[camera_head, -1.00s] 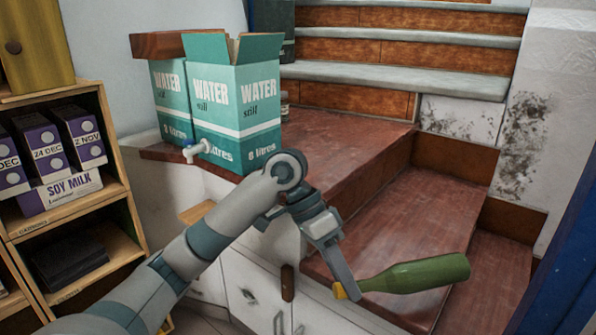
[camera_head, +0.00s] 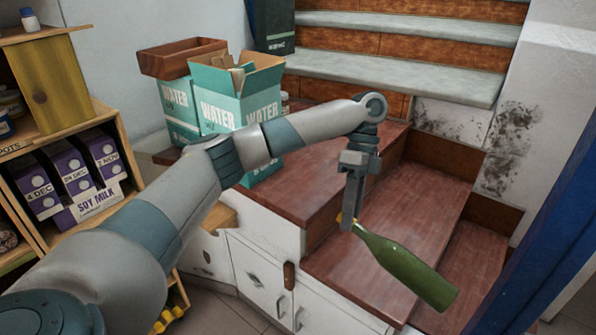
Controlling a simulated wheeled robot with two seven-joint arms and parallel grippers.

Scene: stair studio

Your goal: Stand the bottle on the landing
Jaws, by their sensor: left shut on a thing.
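The green bottle (camera_head: 412,272) hangs tilted over the reddish-brown steps, its narrow neck up at the left and its base down at the right. My left gripper (camera_head: 347,221) points down and is shut on the bottle by its neck end. The bottle appears clear of the steps, though its height above them is hard to judge. The landing (camera_head: 310,190) is the broad reddish-brown level to the left of the bottle. My left arm crosses in front of part of it. My right gripper is not in view.
Teal water cartons (camera_head: 222,112) stand at the landing's back left, with a brown wooden tray (camera_head: 182,58) on top. Lower steps (camera_head: 400,215) descend at the right. A blue upright (camera_head: 555,225) borders the right. A shelf with soy milk (camera_head: 95,200) stands left. The landing's front part is bare.

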